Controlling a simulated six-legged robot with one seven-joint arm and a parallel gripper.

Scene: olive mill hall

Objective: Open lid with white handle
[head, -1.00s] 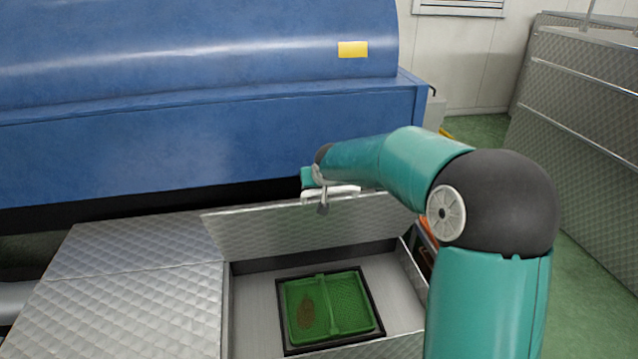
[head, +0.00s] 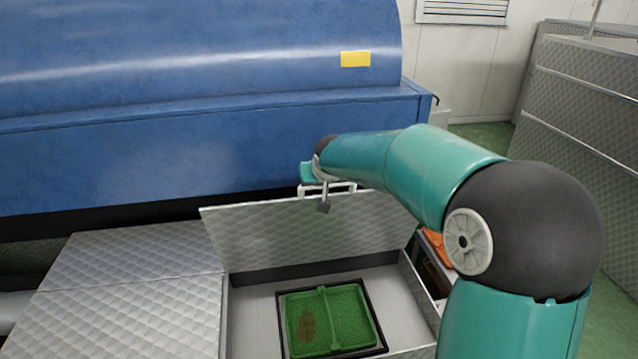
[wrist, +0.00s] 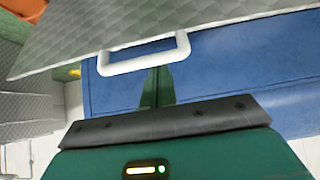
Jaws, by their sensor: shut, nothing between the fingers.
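The lid (head: 310,230) is a quilted metal plate standing raised, tilted back over an open compartment with its hinge side low at the back. Its white handle (head: 342,187) is on the top edge, and it also shows in the wrist view (wrist: 145,58).
A green crate (head: 322,288) with a brown patch lies in the open compartment. Flat quilted metal covers (head: 150,290) extend to the left. A large blue machine (head: 200,140) stands close behind the lid. An orange object (head: 437,247) is right of the compartment.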

